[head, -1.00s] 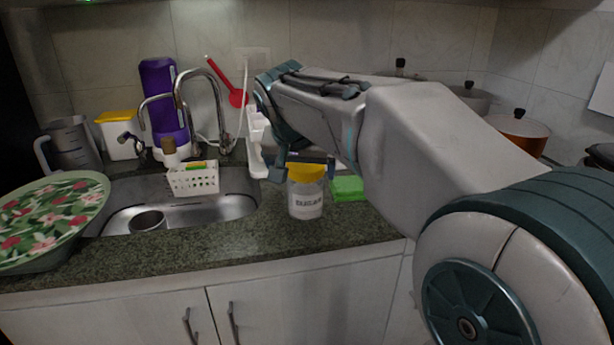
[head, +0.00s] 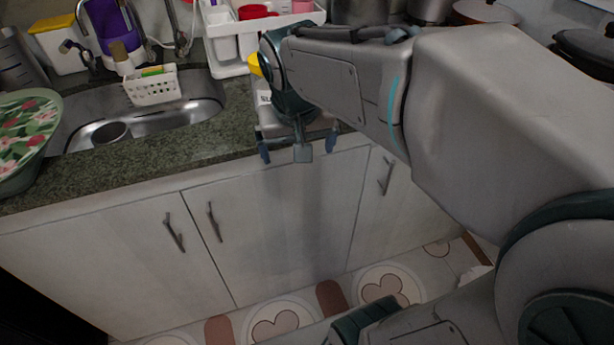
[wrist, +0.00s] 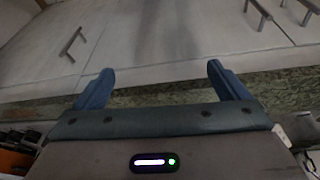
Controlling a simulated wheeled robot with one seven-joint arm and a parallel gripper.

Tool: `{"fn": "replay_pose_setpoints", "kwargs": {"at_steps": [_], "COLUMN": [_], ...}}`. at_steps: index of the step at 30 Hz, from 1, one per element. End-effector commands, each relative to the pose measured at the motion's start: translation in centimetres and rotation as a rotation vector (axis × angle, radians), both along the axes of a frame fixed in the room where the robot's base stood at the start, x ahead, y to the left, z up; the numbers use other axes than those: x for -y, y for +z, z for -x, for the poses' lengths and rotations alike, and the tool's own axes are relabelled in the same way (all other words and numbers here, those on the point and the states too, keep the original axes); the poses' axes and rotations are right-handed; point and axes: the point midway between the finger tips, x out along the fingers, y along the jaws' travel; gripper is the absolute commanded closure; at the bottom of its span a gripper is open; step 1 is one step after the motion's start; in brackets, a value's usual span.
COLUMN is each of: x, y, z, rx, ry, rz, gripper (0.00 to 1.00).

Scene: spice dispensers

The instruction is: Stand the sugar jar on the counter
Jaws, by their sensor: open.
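The sugar jar (head: 262,98) has a yellow lid and a white label that is too covered to read here. It appears upright on the granite counter (head: 205,146), near its front edge, in the head view. My wrist hides most of it. My gripper (head: 298,148) is open and empty, on the near side of the jar and in front of the counter's edge. In the wrist view, the gripper (wrist: 160,72) has its two blue fingers spread with nothing between them. The jar does not show there.
A sink holding a white basket (head: 152,87) lies left of the jar. A floral plate (head: 22,135) is at far left. A white rack (head: 228,45) with red cups stands behind. Cabinet doors (head: 280,215) with handles are below the counter.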

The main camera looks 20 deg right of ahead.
Motion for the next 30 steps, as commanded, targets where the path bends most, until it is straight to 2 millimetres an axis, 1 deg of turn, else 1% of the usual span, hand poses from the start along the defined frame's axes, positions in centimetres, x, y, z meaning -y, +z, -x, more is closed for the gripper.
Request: {"fn": "replay_pose_setpoints", "kwargs": {"at_steps": [1, 3, 6, 7, 9, 13, 30], "x": [0.3, 0.4, 0.4, 0.4, 1.0, 1.0, 1.0], "y": [-2.0, -4.2, -6.5, -7.0, -7.9, -8.4, -8.4], "z": [2.1, 4.3, 6.7, 7.3, 8.1, 8.7, 8.7], "rx": [-0.033, -0.069, -0.103, -0.111, -0.121, -0.128, -0.128], "ry": [0.023, 0.056, 0.093, 0.099, 0.112, 0.122, 0.122], "rz": [-0.013, -0.030, -0.051, -0.057, -0.065, -0.070, -0.069], "gripper": [0.06, 0.06, 0.06, 0.06, 0.06, 0.06, 0.06]}}
